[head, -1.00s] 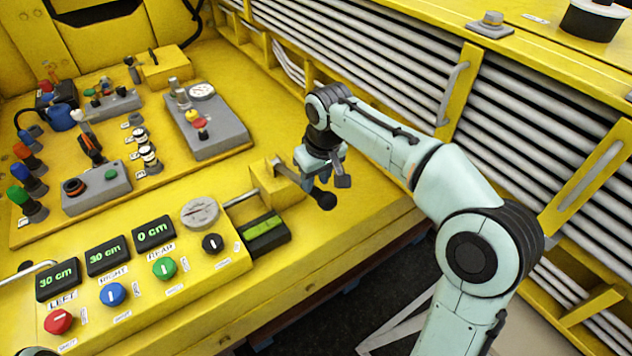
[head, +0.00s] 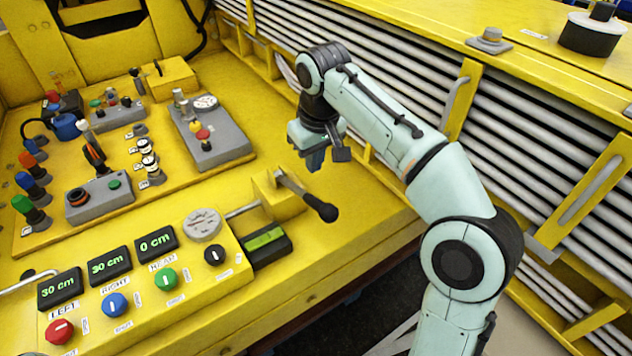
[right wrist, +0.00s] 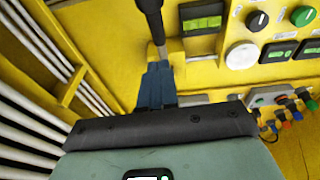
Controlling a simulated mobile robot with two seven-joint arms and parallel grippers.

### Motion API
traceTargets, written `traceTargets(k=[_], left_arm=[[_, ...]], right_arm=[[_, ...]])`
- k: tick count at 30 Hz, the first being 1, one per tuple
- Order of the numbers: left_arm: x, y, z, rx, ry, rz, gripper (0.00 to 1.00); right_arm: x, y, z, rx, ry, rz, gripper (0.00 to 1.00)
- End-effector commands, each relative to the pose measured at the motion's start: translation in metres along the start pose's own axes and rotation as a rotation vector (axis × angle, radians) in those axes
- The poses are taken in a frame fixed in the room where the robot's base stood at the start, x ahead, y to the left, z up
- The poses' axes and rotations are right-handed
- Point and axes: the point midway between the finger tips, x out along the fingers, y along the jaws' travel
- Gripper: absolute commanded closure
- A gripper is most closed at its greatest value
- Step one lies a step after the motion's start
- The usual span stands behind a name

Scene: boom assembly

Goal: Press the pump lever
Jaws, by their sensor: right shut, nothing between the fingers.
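The pump lever (head: 306,196) is a grey rod with a black handle. It slants from a yellow block (head: 270,203) toward the lower right. In the right wrist view the lever's dark handle (right wrist: 150,14) shows at the top, beyond the fingers. My right gripper (head: 315,166) is shut and empty. It points down above and behind the lever, apart from it in the head view. In the right wrist view its blue fingers (right wrist: 157,72) are together, in line with the lever. My left gripper is not in view.
A panel with displays, coloured knobs and a round gauge (head: 203,224) lies left of the lever. A green-lit device (head: 265,245) sits below the yellow block. Yellow panels with white ribbed slats (head: 540,125) stand at the right. The yellow deck around the lever's handle is clear.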

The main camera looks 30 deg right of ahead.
Motion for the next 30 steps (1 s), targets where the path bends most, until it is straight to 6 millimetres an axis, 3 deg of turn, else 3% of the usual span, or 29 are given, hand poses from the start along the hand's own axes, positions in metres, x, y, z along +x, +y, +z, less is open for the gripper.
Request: traceTargets(k=[6,12,23,30], left_arm=[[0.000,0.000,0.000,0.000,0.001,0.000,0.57],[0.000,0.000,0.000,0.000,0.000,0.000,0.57],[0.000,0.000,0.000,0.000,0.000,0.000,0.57],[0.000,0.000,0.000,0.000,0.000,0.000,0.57]], right_arm=[[-0.038,-0.010,-0.004,0.002,-0.025,0.029,1.00],[-0.049,-0.012,-0.002,0.009,-0.038,0.037,1.00],[-0.045,-0.011,-0.002,0.009,-0.040,0.038,1.00],[-0.015,-0.010,0.000,0.009,-0.044,0.038,1.00]])
